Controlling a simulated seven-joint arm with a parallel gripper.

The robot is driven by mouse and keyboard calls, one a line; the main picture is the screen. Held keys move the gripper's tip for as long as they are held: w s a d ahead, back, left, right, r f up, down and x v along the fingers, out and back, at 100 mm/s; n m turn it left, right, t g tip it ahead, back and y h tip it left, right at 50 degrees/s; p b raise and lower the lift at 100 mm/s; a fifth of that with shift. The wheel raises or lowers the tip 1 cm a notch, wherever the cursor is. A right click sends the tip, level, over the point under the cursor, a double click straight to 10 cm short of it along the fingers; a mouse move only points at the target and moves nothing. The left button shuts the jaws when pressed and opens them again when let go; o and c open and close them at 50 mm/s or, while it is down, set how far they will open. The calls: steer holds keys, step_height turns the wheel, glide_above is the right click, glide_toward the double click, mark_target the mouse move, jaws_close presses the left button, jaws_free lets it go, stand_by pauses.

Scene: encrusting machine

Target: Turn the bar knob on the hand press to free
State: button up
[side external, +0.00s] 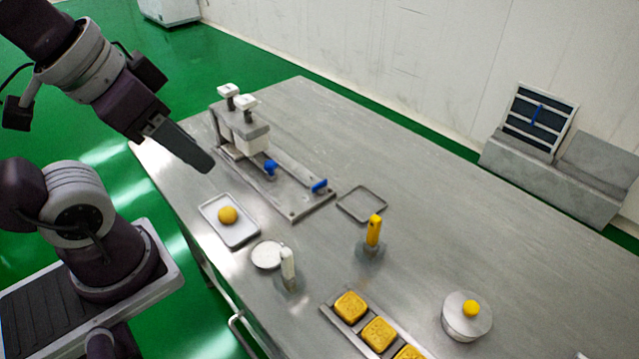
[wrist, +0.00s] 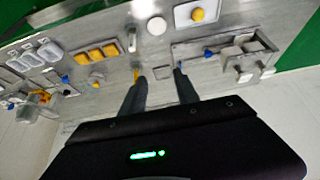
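The hand press (side external: 243,128) stands on the steel table's far left part, a grey body with two white-topped posts on a long base plate. A blue knob (side external: 270,168) is at its front, and a blue bar-shaped knob (side external: 319,186) sits near the plate's right end. In the wrist view the press (wrist: 232,52) is upper right, with blue knobs (wrist: 208,53) and (wrist: 180,66) on its plate. My gripper (side external: 203,163) hangs above the table, left of the press, apart from both knobs. In the wrist view its fingers (wrist: 159,75) are spread with nothing visible between them.
A white tray (side external: 212,207) with a yellow ball (side external: 228,215) lies in front of the press. An empty tray (side external: 362,204), a yellow-handled tool (side external: 374,231), a white-handled tool (side external: 288,264) and a round dish (side external: 266,254) stand nearby.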

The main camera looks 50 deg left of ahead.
steer(key=o, duration=0.4)
steer(key=shift+w+a, duration=0.1)
steer(key=shift+w, duration=0.25)
steer(key=shift+c, duration=0.2)
steer(key=shift+o, duration=0.8)
steer(key=w+a+m+g+y, duration=0.1)
steer(key=w+a+m+g, duration=0.1)
steer(key=w+m, duration=0.2)
steer(key=w, duration=0.2)
steer(key=shift+w+f+m+y, duration=0.2)
steer(key=shift+w+m+y, duration=0.1)
steer(key=shift+w+y, duration=0.1)
steer(key=m+g+h, duration=0.2)
steer(key=m+g, duration=0.2)
steer(key=m, duration=0.9)
glide_above(320, 183)
step_height(320, 183, down, 20)
steer(key=shift+s+r, duration=0.1)
step_height(320, 183, down, 7)
steer(key=shift+r, duration=0.1)
steer(key=shift+f, duration=0.3)
steer(key=shift+c, duration=0.4)
